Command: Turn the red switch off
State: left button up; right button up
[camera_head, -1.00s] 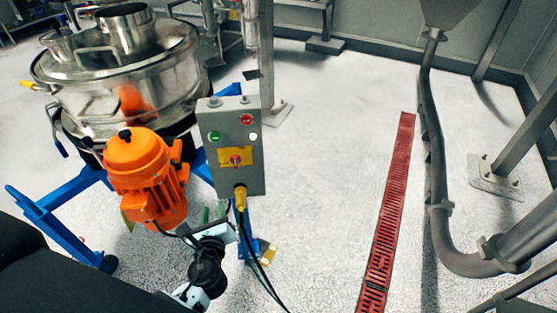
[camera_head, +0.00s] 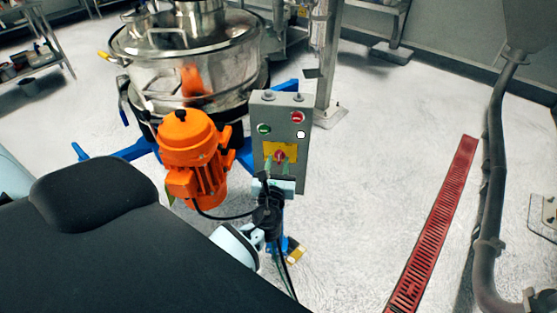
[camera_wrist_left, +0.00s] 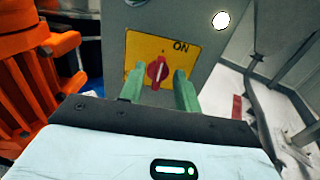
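The red switch (camera_head: 280,156) is a rotary knob on a yellow plate on the front of a grey control box (camera_head: 284,110). In the left wrist view the red switch (camera_wrist_left: 157,72) stands near upright, with the label "ON" above and to its right. My left gripper (camera_head: 275,174) is in front of the box, just below the knob in the head view. In the left wrist view its two green fingers are apart, one on each side of the knob. Whether they touch it, I cannot tell. My right gripper is not in view.
An orange motor (camera_head: 194,158) stands close to the left of the box, before a steel sifter (camera_head: 188,70) on a blue frame. A green button (camera_head: 264,129), a red button (camera_head: 297,117) and a white light (camera_head: 300,135) sit above the switch.

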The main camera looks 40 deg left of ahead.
pick_arm(q)
jog(key=shift+x, duration=0.85)
jog(key=shift+c, duration=0.3)
grip_shut()
